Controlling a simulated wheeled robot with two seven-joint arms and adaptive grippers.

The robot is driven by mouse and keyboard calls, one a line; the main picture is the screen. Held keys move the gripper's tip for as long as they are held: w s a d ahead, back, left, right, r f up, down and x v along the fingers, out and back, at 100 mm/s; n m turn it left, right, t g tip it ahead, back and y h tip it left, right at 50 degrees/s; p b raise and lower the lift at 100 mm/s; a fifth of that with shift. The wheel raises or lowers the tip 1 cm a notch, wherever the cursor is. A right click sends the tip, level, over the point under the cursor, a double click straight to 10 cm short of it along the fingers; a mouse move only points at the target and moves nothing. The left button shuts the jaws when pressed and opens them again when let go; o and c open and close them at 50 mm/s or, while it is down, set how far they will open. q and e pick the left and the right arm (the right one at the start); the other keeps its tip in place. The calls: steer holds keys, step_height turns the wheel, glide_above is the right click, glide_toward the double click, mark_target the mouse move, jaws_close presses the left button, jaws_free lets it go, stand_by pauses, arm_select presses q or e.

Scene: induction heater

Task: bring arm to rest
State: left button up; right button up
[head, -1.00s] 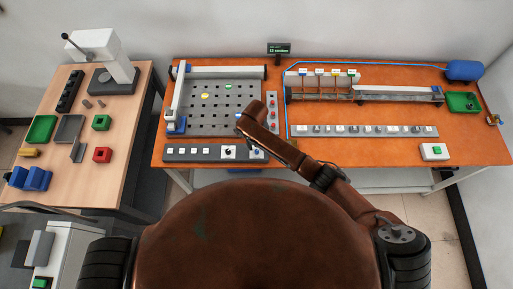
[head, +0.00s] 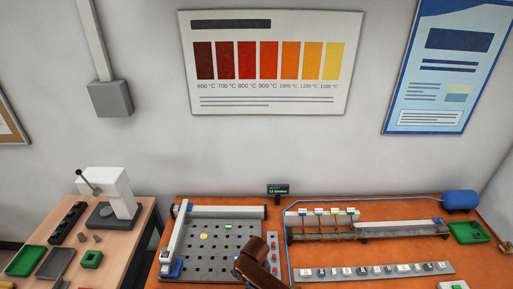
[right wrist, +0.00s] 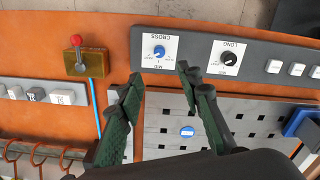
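My right gripper (right wrist: 160,76) is open in the right wrist view, its two green fingers apart with nothing between them. Its tips lie near the lower edge of the CROSS knob's white plate. The blue CROSS knob (right wrist: 159,52) shows just beyond the gap, clear of the fingers in the picture; height above it cannot be told. The dark LONG knob (right wrist: 230,59) is to the right. In the head view my right arm (head: 257,257) reaches over the orange workbench (head: 380,263); its gripper is hidden or out of frame. My left arm is not in view.
A red-topped lever (right wrist: 76,42) on a yellow box is left of the gripper. A blue tank (head: 462,200) and green tray (head: 468,232) stand at right. A wooden table (head: 140,232) is at left.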

steer(key=s+d+f+m+t+y, duration=0.2)
steer(key=s+d+f+y, duration=0.15)
steer(key=s+d, duration=0.8)
steer(key=s+d+r+m+t+h, duration=0.1)
steer(key=s+d+r+h, duration=0.1)
steer(key=s+d, duration=0.8)
steer(key=s+d+r+m+t+h, duration=0.1)
steer(key=s+d+r+h, duration=0.15)
steer(key=s+d, duration=0.8)
step_height(320, 180, down, 39)
steer(key=w+d+g+b, duration=0.2)
steer(key=w+b, duration=0.1)
steer(key=b, duration=0.7)
steer(key=s+f+b, duration=0.4)
steer(key=s+f, duration=0.6)
steer(key=f, duration=0.3)
steer(key=s+f+n+g+y+b, duration=0.1)
steer(key=s+f+b, duration=0.3)
steer(key=s+f, duration=0.6)
step_height(320, 180, down, 4)
steer(key=shift+s+r, duration=0.15)
steer(key=shift+r, duration=0.05)
